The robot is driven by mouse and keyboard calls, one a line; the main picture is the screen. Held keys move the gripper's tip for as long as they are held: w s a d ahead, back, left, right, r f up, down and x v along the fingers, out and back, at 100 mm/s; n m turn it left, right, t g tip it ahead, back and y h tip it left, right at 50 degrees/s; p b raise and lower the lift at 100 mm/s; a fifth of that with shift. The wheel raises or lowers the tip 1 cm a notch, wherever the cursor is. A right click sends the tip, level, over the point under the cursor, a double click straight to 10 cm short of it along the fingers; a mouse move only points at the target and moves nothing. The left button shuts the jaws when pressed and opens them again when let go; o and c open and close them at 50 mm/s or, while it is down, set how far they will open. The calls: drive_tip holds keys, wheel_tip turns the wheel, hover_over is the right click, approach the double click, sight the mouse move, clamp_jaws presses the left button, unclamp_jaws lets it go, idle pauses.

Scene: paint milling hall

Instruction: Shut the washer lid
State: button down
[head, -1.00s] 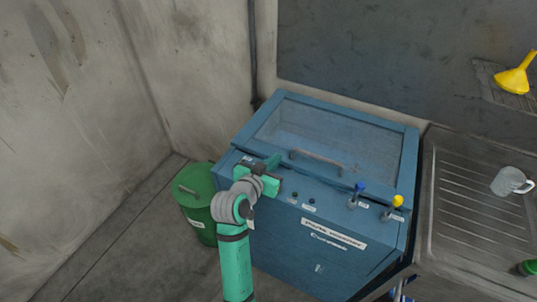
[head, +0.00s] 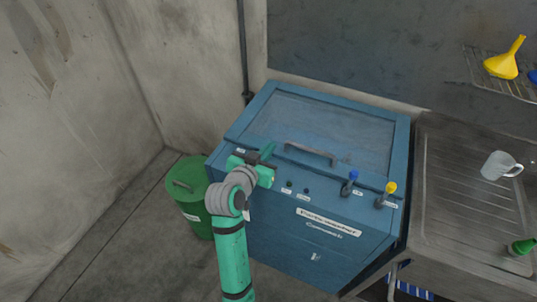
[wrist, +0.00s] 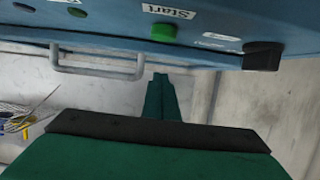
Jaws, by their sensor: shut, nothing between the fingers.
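The blue washer (head: 290,238) stands against the back wall. Its lid (head: 318,128), with a clear window and a grey handle (head: 310,153), lies down over the top. I see no clear gap along its front edge, but cannot tell if it is fully seated. My gripper (head: 268,151) is shut and empty, above the washer's front left part, just left of the handle. In the wrist view the shut fingers (wrist: 160,80) point toward the wall, with the handle (wrist: 98,68) to their left, apart from them. The green start button (wrist: 175,32) shows above them.
A blue-topped valve (head: 350,183) and a yellow-topped valve (head: 386,195) stand up at the washer's front right. A green bin (head: 187,184) is at its left. A steel drainboard (head: 450,190) with a white mug (head: 498,165) adjoins the right side. The floor at left is free.

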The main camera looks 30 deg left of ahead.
drive_tip(key=v, duration=1)
drive_tip(key=shift+r, duration=0.3)
